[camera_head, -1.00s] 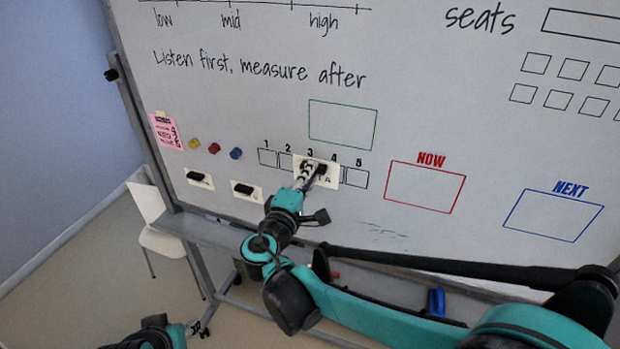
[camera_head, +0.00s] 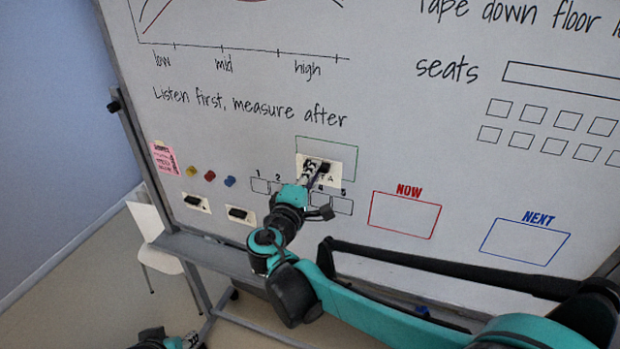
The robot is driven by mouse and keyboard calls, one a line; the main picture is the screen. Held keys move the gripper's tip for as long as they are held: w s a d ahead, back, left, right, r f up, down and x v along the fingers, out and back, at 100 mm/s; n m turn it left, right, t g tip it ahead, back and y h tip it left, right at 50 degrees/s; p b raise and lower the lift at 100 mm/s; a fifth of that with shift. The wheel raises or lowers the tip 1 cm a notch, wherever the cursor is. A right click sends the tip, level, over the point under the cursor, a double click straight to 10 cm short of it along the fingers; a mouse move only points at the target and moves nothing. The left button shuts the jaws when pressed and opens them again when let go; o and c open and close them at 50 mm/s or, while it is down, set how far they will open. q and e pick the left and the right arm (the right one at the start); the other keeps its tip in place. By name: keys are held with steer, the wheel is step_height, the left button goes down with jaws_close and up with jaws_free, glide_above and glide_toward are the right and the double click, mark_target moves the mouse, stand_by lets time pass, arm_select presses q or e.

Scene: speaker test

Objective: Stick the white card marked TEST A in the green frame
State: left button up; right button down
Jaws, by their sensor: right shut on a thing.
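The white card (camera_head: 341,173) is at the whiteboard, held by my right gripper (camera_head: 316,168). The gripper is shut on the dark grip at the card's middle and hides part of its lettering; "T A" shows. The card overlaps the lower middle of the green frame (camera_head: 357,159), whose upper and right lines show. Whether the card touches the board cannot be told. My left gripper (camera_head: 190,340) is at the bottom left, low and away from the board; its fingers are too small to read.
Two white cards with black grips, a left one (camera_head: 196,203) and a right one (camera_head: 240,214), are on the board's lower left. A pink note (camera_head: 164,158) and red, yellow and blue magnets (camera_head: 230,181) are above them. A red NOW frame (camera_head: 404,215) and blue NEXT frame (camera_head: 524,242) are at right.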

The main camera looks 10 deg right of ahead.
steer(key=shift+x, duration=2.25)
steer(key=shift+w+d+b, duration=0.35)
steer(key=shift+w, duration=0.1)
steer(key=c, duration=1.1)
jaws_free()
steer(key=shift+o, duration=0.2)
steer(key=shift+a, duration=0.1)
steer(key=v, duration=0.7)
